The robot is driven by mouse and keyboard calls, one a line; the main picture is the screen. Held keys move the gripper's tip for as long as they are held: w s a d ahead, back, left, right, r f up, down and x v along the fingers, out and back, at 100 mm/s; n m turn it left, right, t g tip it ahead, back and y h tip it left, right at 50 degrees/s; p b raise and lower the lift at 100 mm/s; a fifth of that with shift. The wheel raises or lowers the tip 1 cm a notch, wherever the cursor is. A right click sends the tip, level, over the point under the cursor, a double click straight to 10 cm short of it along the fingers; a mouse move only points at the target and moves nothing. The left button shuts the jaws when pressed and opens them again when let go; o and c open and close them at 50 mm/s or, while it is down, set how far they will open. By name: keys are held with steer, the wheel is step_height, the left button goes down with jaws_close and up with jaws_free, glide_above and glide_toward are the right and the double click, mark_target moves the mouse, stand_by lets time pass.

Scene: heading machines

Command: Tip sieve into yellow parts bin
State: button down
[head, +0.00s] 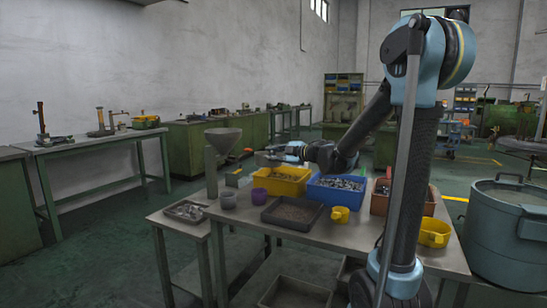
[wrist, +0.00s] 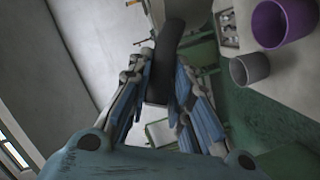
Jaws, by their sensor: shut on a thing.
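The yellow parts bin (head: 277,188) stands on the bench with small parts in it. My gripper (head: 264,158) is above and slightly left of this bin in the head view. In the wrist view my gripper (wrist: 160,115) is shut on a dark curved handle (wrist: 171,40). A grey cone-shaped vessel (head: 222,137), wide end up, is left of my gripper. It may be the sieve on that handle, but the join is not clear. What it holds is hidden.
A small yellow scoop (head: 340,215) sits in front. A side table (head: 180,222) carries another tray.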

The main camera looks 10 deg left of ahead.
steer(key=w+d+r+m+y, duration=0.1)
steer(key=w+d+r+m, duration=0.1)
steer(key=w+d+m, duration=0.2)
steer(key=w+d+r+m+g+y, duration=0.1)
steer(key=w+d+m, duration=0.4)
steer(key=w+m, duration=0.4)
steer(key=shift+w+r+m+y, duration=0.2)
steer(key=shift+r+m+y, duration=0.15)
steer(key=shift+m, duration=0.55)
stand_by(1.0)
